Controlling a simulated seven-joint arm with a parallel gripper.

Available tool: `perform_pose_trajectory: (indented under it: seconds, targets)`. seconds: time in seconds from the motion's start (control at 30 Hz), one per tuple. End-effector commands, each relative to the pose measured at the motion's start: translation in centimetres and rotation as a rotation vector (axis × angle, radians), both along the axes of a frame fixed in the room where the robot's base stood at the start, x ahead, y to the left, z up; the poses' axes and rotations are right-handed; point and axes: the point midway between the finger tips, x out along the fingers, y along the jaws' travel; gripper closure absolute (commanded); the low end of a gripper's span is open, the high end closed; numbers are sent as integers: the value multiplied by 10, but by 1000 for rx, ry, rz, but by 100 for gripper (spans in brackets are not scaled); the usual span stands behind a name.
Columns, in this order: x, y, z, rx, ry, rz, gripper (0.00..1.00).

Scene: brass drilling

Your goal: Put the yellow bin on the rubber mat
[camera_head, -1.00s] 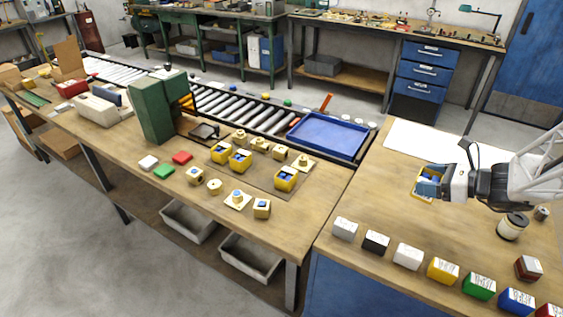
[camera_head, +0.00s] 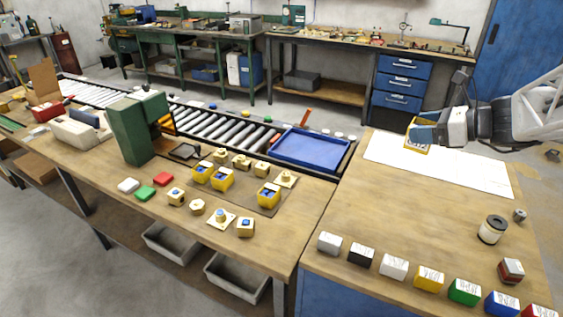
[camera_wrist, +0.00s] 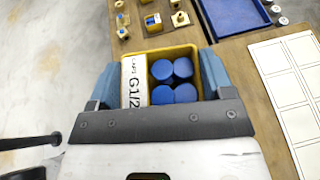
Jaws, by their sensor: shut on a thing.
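A yellow bin (camera_head: 411,147) is between the fingers of my gripper (camera_head: 422,136), above the right-hand table by the white sheet. In the wrist view the yellow bin (camera_wrist: 180,52) is gripped across its sides; it holds several round blue pieces and a white label reading G1/2. My gripper (camera_wrist: 160,78) is shut on it. The brown rubber mat (camera_head: 245,188) lies on the left-hand table, with other yellow bins and brass parts on it. The held bin is well to the right of the mat.
A blue tray (camera_head: 310,150) and a roller conveyor (camera_head: 205,122) lie behind the mat. A green press (camera_head: 130,130) stands to its left. Brass parts line its front. Several coloured boxes (camera_head: 394,267) and a spool (camera_head: 492,230) stand on the right-hand table.

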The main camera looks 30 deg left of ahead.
Motion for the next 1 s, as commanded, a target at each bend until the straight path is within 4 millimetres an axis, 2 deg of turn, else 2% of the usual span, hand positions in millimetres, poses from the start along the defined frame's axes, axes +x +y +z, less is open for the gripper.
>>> perform_pose_trajectory:
  seconds: [0.33,0.6,1.0]
  targets:
    - [35,48,-5,0,-2,-113,51]
    - [68,100,-8,1,-3,-249,51]
    - [102,177,-11,1,-3,-450,51]
